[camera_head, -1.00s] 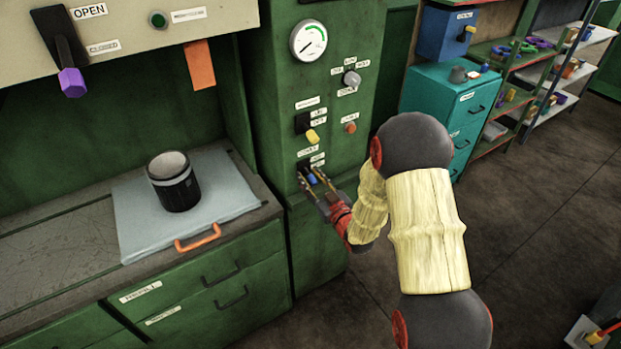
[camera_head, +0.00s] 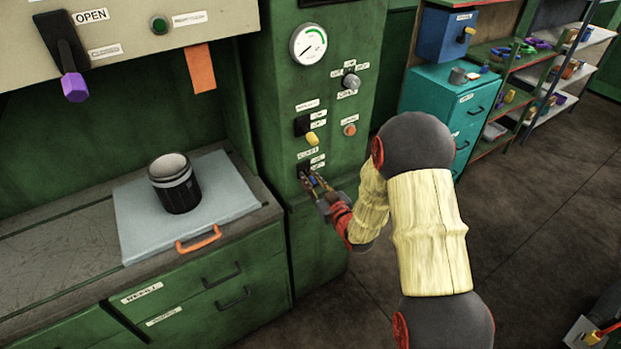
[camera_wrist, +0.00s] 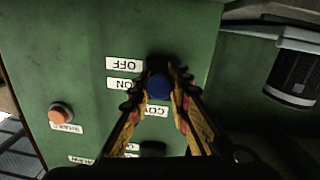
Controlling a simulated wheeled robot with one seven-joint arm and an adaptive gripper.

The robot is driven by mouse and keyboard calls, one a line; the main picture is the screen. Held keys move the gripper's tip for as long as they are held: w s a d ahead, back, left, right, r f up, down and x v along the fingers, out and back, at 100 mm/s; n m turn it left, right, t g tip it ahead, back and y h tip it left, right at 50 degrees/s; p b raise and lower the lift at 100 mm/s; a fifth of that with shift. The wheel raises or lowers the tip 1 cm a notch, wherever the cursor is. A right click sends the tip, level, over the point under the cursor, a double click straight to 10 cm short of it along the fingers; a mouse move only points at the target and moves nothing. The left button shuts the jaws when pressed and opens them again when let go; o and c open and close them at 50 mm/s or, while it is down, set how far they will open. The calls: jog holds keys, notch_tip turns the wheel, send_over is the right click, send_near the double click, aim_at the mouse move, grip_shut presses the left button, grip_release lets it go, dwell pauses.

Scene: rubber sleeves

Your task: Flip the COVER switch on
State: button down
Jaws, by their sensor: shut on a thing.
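The COVER switch has a black base and a blue lever, set low on the green control panel. In the wrist view its blue lever (camera_wrist: 158,87) faces the camera, with OFF and ON labels beside it and a partly covered COVER label below. My gripper (camera_wrist: 157,92) is shut on the lever, one yellow-and-black finger on each side. I cannot tell the lever's exact position from there.
Above are a yellow-lever switch (camera_head: 312,139), an orange-red button (camera_head: 349,130), a grey knob (camera_head: 351,81) and a gauge (camera_head: 308,43). A dark canister (camera_head: 175,184) stands on a pale cover with an orange handle (camera_head: 198,239) at left.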

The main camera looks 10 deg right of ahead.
notch_tip(320, 180, up, 2)
jog(key=g+h+p, duration=0.1)
jog(key=g+p, duration=0.2)
jog(key=p, duration=0.3)
jog(key=g+p, duration=0.1)
jog(key=p, duration=0.2)
jog(key=g+p, duration=0.2)
jog(key=p, duration=0.1)
jog(key=shift+r+h, duration=0.35)
jog(key=shift+h, duration=0.05)
jog(key=shift+g+p, duration=0.5)
jog(key=shift+p, duration=0.4)
jog(key=shift+w+f+p, duration=0.1)
jog(key=shift+p, duration=0.4)
jog(key=c, duration=1.7)
grip_release()
jog(key=shift+o, duration=0.2)
